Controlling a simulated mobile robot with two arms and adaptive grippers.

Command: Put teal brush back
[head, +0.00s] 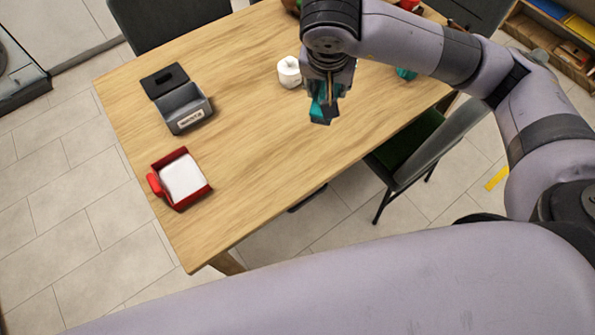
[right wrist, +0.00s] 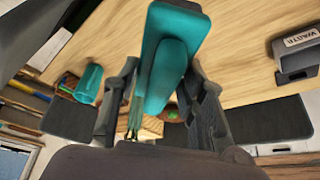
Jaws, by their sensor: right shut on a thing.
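The teal brush (right wrist: 160,75) is held between the two dark fingers of my right gripper (head: 326,98). In the right wrist view its broad teal body points up and away from the camera, with the fingers on either side. In the head view only a small teal part of the brush (head: 317,108) shows below the jaws, over the right part of the table. A teal cup (head: 406,73) stands near the table's far right side, partly hidden by my right arm. The cup also shows in the right wrist view (right wrist: 89,82). My left gripper is not in view.
On the wooden table (head: 245,150) are a white lidded jar (head: 289,72), a grey labelled box (head: 184,108) with a dark flap, and a red holder (head: 209,188) with white paper. Dark chairs (head: 420,150) stand around it. The table's middle is clear.

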